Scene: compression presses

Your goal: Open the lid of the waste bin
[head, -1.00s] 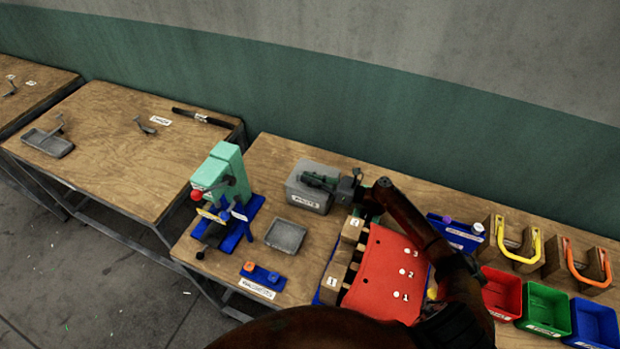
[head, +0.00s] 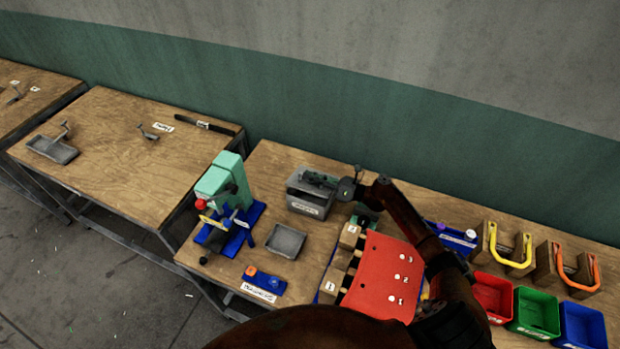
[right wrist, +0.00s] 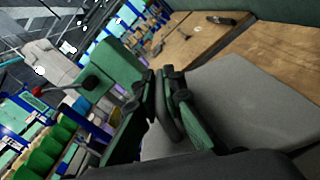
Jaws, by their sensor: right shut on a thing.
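The waste bin (head: 309,208) is a grey box with a white label on its front, at the back of the middle table in the head view. Its grey lid (right wrist: 255,95) fills the right of the right wrist view. In the head view the lid looks slightly raised, with a dark band below it. My right gripper (head: 318,180) is over the bin's top. In the right wrist view its green-padded fingers (right wrist: 163,112) are shut on the dark lid handle (right wrist: 168,122). My left gripper is not in view.
A green press (head: 220,185) stands left of the bin, and a grey tray (head: 286,241) lies in front. A red panel (head: 385,278) is at the right. Red, green and blue bins (head: 583,327) stand farther right. The wall is behind the table.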

